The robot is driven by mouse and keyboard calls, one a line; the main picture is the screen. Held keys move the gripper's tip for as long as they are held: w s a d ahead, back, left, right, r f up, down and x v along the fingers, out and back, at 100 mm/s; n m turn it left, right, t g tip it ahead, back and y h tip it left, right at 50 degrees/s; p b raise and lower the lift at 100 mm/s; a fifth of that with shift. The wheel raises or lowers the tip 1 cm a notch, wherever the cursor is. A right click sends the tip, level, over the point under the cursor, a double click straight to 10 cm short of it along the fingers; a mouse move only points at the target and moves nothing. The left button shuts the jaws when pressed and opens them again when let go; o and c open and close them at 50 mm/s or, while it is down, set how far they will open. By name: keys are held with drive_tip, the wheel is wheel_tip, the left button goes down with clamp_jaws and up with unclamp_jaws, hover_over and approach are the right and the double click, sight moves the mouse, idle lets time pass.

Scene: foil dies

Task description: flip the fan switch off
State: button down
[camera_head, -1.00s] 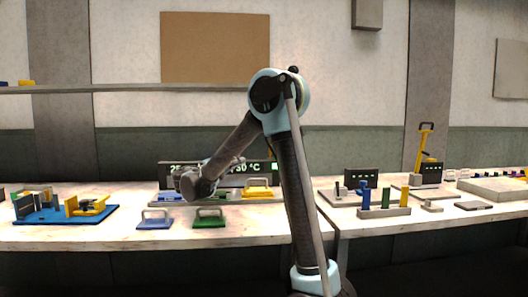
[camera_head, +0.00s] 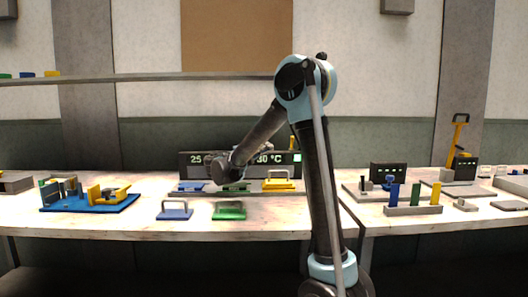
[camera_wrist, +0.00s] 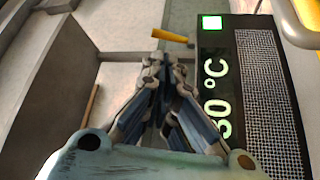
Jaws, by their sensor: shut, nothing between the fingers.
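A yellow lever (camera_wrist: 170,35) sticks out to the left from the upper end of a dark panel (camera_wrist: 209,43) in the wrist view; I take it for the fan switch. The panel has a lit green square, a "30 °C" readout and a mesh grille. In the head view, the lever (camera_head: 292,143) rises above the right part of the panel (camera_head: 188,172). My gripper (camera_wrist: 165,62) is shut and empty, its fingertips just below the lever in the wrist picture. I cannot tell whether they touch it. In the head view my arm hides most of the gripper.
Blue (camera_head: 174,211) and green (camera_head: 229,211) handled blocks lie nearer the front edge. A blue fixture (camera_head: 90,203) stands left, a peg block (camera_head: 412,210) right.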

drive_tip(key=x, duration=1)
drive_tip(key=shift+d, duration=0.15)
drive_tip(key=shift+w+r+n+y, duration=0.15)
drive_tip(key=shift+w+n+y, duration=0.2)
drive_tip(key=shift+n+y, duration=0.25)
